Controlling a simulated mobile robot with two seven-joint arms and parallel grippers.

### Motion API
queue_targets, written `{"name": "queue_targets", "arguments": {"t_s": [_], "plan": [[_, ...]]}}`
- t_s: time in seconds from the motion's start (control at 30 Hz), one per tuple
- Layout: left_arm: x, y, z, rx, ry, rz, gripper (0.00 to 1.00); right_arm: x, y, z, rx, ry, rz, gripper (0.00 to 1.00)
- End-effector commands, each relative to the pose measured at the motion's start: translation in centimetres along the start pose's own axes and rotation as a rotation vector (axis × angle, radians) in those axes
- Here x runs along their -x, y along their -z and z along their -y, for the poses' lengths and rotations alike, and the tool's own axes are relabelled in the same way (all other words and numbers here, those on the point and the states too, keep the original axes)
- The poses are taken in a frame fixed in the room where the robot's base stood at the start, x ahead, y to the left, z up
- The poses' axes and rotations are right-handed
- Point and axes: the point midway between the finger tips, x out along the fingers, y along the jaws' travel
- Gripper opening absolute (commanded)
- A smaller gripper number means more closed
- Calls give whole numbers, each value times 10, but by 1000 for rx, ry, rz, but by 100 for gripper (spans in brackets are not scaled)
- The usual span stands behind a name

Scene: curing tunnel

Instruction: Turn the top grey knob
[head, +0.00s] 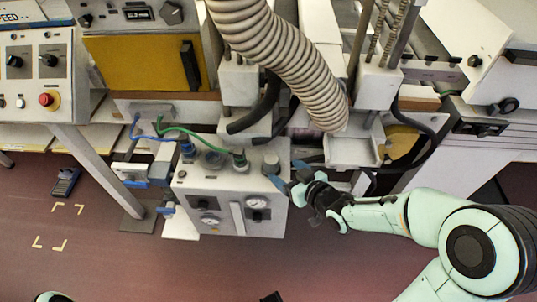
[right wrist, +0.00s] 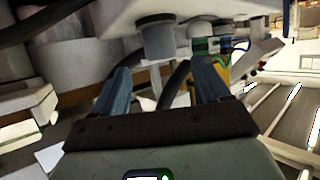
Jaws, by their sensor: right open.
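The top grey knob (head: 271,160) is a short round stub on the top face of a white control box (head: 222,187), near its right end. In the right wrist view the knob (right wrist: 156,38) shows as a grey cylinder against the white box, beyond the fingertips and sideways between them. My right gripper (head: 284,177) is open beside the box's right end, close to the knob. Its two blue-grey fingers show spread in the right wrist view (right wrist: 163,72), with nothing between them.
A green plug (head: 239,157) and a blue plug (head: 186,146) with cables stand on the same box top. A ribbed hose (head: 285,60) hangs behind. The reddish floor (head: 110,260) at front left is mostly clear.

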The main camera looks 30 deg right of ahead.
Motion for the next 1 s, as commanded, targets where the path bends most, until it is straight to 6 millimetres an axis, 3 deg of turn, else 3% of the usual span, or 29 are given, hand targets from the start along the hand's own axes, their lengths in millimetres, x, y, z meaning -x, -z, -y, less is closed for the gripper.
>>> {"name": "queue_targets", "arguments": {"t_s": [0.2,0.4,0.6,0.9,0.97,1.0], "plan": [[-7,4,2,0,-1,-9,55,-52,-2,1,1,5,0,75],[-8,4,2,0,-2,-12,55,-86,-1,1,0,3,-2,75],[-8,5,1,-1,-3,-13,55,-101,0,1,1,2,-2,75],[-8,5,1,-1,-3,-13,55,-103,0,1,1,1,-2,75],[-8,5,1,-1,-3,-13,55,-103,0,0,1,1,-2,59],[-8,5,1,-1,-3,-13,55,-103,0,0,1,1,-2,46]]}}
